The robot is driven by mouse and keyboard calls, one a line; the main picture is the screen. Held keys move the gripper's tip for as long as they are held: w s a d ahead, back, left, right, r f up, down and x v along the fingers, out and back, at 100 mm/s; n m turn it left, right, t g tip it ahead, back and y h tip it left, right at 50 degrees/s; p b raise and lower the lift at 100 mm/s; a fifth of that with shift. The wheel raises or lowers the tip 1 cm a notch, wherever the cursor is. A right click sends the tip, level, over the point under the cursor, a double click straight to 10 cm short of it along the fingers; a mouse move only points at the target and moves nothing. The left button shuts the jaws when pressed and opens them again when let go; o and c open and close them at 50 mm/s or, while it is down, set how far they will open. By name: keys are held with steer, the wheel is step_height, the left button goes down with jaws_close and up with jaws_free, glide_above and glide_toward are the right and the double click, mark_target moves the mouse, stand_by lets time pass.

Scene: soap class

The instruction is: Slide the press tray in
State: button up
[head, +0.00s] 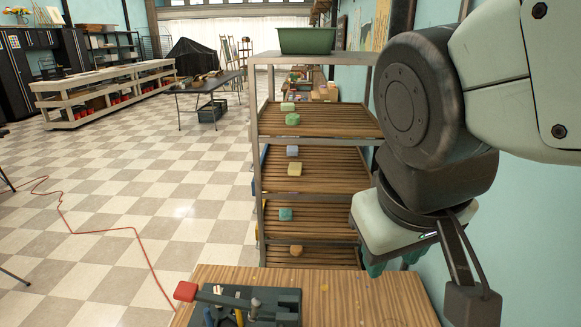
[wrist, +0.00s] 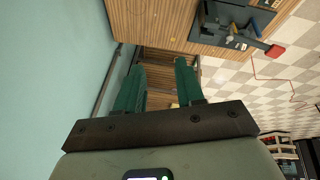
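The dark grey press (head: 285,302) sits on the wooden table at the bottom of the head view, with a lever ending in a red knob (head: 186,291). Several small upright parts stand on it. I cannot tell its tray apart from its body. The press also shows at the top right of the wrist view (wrist: 232,14). My gripper (head: 393,266) is right of and above the press, apart from it, beside the rack. In the wrist view its two green fingers (wrist: 159,66) stand well apart with nothing between them.
A rack with slatted wooden shelves (head: 335,181) holds several soap bars, with a green tub (head: 306,41) on top. The wooden table (head: 370,300) is bare right of the press. A teal wall (wrist: 60,60) is close to my gripper. A red cable (head: 100,231) lies on the floor.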

steer(key=w+a+f+n+h, duration=0.2)
steer(key=a+f+n, duration=0.9)
steer(key=f+n, duration=0.25)
steer(key=s+a+f+n+y, duration=0.1)
steer(key=s+a+f+n, duration=1.05)
steer(key=f+n, duration=0.3)
steer(key=shift+y, duration=0.3)
steer(key=x, duration=0.7)
steer(key=d+x, duration=0.1)
steer(key=x, duration=0.2)
steer(key=shift+s+f, duration=0.15)
steer(key=shift+c, duration=0.5)
jaws_close()
